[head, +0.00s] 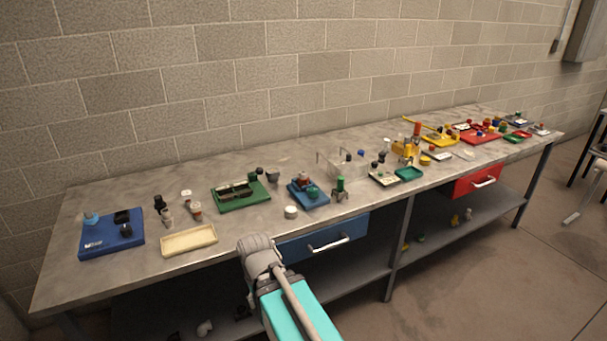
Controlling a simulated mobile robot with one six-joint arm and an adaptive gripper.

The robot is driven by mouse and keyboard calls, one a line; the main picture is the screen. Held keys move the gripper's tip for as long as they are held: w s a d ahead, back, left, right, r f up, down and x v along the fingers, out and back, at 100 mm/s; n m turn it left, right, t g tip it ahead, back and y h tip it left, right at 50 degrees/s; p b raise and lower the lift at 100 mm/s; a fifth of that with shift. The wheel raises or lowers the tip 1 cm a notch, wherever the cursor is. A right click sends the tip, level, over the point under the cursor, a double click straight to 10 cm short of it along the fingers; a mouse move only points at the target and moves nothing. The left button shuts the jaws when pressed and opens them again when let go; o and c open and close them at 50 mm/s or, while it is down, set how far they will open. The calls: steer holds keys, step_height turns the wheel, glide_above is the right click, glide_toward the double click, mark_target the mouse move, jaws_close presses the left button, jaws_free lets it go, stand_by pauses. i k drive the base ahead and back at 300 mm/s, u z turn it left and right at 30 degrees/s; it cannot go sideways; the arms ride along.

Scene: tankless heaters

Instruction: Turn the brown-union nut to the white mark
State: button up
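I cannot pick out the brown-union nut or a white mark for certain at this size. A small fitting with a brownish part (196,208) stands upright on the left part of the workbench (110,200), behind a cream tray. A taller fitting with an orange-brown top (416,131) stands at a yellow base farther right. My arm, with a grey joint and a teal link, rises from the bottom edge in front of the bench. No gripper fingers show, so I cannot see whether they hold anything.
A blue board (95,241), the cream tray (189,240), a green board (228,201) and a smaller blue board (308,196) lie along the bench. A clear box (343,166) stands mid-bench. Blue (300,250) and red (462,188) drawers hang below. Open floor lies front right.

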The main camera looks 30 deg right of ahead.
mark_target(302, 175)
steer(key=k, duration=0.65)
steer(key=z, duration=0.15)
steer(key=i, duration=0.45)
steer(key=z, duration=0.5)
steer(key=i, duration=1.05)
steer(key=u, duration=0.05)
